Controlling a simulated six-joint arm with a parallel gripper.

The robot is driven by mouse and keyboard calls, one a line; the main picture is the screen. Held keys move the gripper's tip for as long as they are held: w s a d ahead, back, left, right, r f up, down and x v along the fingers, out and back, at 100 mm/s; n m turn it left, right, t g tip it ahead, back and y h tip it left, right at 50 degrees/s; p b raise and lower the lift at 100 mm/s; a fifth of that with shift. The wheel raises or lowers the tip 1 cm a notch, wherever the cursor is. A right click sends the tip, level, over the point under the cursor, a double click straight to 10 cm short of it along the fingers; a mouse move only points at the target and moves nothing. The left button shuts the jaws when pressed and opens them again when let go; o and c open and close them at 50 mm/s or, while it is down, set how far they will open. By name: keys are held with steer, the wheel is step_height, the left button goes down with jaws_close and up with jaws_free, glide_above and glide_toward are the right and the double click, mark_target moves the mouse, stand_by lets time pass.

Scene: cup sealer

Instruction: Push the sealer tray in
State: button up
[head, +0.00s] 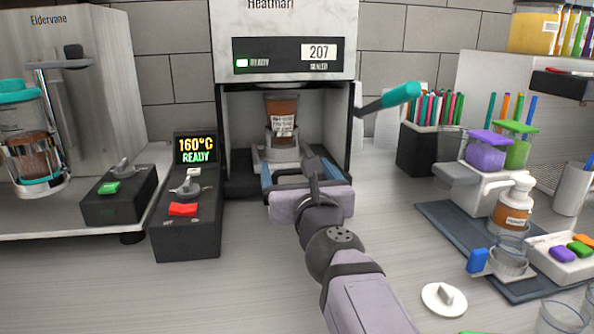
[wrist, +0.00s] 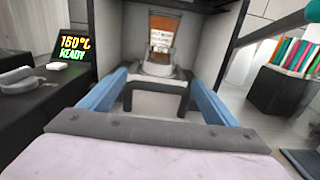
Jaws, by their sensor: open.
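The sealer (head: 290,62) stands at the back centre, with an open bay below its display. Inside the bay, a brown cup with a white label (head: 282,112) stands upright in the tray's grey holder (head: 282,150). The wrist view shows the cup (wrist: 162,38) and the tray's dark U-shaped handle (wrist: 156,88) in front of it. My gripper (head: 295,168) is at the bay's mouth, open, its two blue fingers pointing inward. In the wrist view the fingers lie on either side of the handle, apart from it. Whether anything touches the handle's front is unclear.
A lever with a teal grip (head: 400,96) sticks out at the sealer's right. A black control box (head: 187,220) with a "160°C READY" screen stands at left. A pen holder (head: 428,148) is at right. A white lid (head: 444,298) lies on the front counter.

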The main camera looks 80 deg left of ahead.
steer(key=shift+d+b, duration=2.1)
steer(key=shift+d, duration=0.55)
steer(key=shift+d+b, duration=0.4)
steer(key=shift+d, duration=0.6)
steer(key=shift+r, duration=0.1)
